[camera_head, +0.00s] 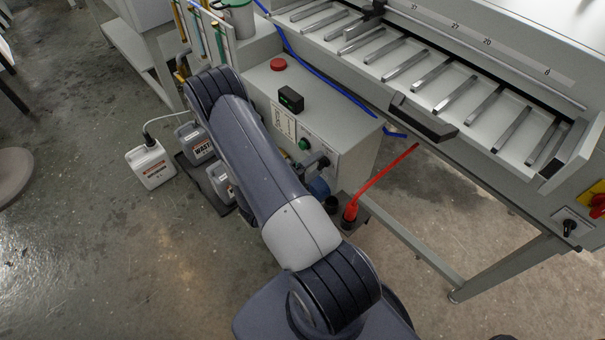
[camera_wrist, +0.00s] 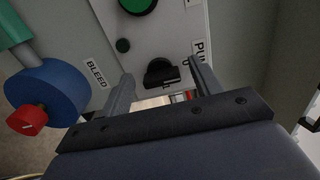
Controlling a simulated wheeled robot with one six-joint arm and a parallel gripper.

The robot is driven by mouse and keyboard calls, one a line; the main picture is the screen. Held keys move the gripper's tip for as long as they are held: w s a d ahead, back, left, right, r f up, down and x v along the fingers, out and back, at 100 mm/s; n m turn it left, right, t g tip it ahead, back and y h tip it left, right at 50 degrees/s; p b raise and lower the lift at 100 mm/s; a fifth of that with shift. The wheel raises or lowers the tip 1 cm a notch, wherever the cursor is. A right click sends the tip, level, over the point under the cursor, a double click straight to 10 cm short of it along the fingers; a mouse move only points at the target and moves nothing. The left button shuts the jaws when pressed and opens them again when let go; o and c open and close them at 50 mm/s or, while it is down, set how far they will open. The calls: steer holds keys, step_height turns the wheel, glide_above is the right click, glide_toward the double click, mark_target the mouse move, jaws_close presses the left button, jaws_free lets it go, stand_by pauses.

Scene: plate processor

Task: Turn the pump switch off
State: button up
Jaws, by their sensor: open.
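The pump switch (camera_wrist: 161,73) is a black rotary knob on the light grey panel in the wrist view, beside a partly hidden label that begins "PU" (camera_wrist: 199,52). My gripper (camera_wrist: 162,68) is open, with one finger to the left and one to the right of the knob in that view. Nothing is held between the fingers. I cannot tell whether either finger touches the knob. In the head view, a dark knob (camera_head: 324,162) shows on the cabinet front just right of my arm; my gripper is hidden there.
A green button (camera_wrist: 137,4) and a small green lamp (camera_wrist: 123,45) sit above the switch. A blue valve (camera_wrist: 52,92) with a red knob (camera_wrist: 27,120) is at left, near a "BLEED" label (camera_wrist: 96,73).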

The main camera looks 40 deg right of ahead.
steer(key=a, duration=1)
steer(key=shift+s+a, duration=0.15)
steer(key=shift+s, duration=0.25)
steer(key=d, duration=1)
steer(key=shift+w+d, duration=0.4)
